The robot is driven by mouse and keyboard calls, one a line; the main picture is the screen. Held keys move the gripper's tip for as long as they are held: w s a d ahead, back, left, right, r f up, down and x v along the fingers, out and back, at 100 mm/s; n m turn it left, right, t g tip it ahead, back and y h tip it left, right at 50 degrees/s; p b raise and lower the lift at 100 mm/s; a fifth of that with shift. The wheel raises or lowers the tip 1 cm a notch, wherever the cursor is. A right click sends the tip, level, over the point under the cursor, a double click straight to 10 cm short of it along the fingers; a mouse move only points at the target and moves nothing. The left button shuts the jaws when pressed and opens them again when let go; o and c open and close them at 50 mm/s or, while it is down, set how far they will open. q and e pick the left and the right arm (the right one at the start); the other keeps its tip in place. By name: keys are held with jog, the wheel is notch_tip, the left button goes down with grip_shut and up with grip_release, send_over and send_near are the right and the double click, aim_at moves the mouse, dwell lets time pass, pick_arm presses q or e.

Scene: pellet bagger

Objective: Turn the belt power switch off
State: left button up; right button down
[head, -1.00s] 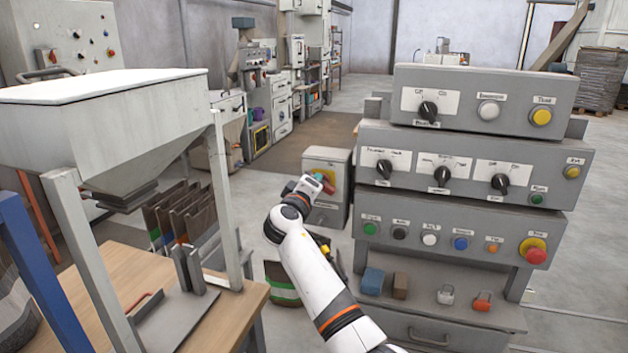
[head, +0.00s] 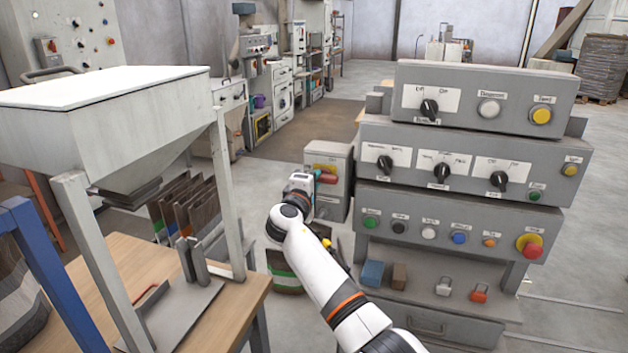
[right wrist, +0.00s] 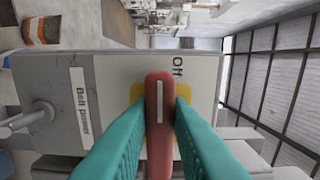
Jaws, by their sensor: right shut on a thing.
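The belt power switch is a grey box (head: 338,160) standing on the floor left of the big control panel in the head view. It has a red handle on a yellow plate. In the right wrist view the red handle (right wrist: 158,90) lies between the teal fingertips of my right gripper (right wrist: 160,112), which is shut on it. The handle lies across the box front. A label reading "Belt power" (right wrist: 80,105) and an "Off" mark (right wrist: 178,66) show beside it. In the head view my right gripper (head: 316,176) partly covers the switch. My left gripper is not in view.
The stacked control panel (head: 460,160) with knobs and buttons stands close on the right of my right arm. A hopper (head: 110,115) on legs stands over the wooden table (head: 255,292) at left. A striped bin (head: 286,272) sits below my arm.

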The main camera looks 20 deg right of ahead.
jog(key=shift+d+r, duration=0.1)
jog(key=shift+r, duration=0.15)
jog(key=c, duration=1.3)
grip_release()
jog(key=shift+f, duration=0.2)
jog(key=shift+w+f, duration=0.1)
jog(key=shift+f, duration=0.05)
jog(key=b+v, duration=0.1)
jog(key=v, duration=1.1)
jog(key=shift+b, duration=0.35)
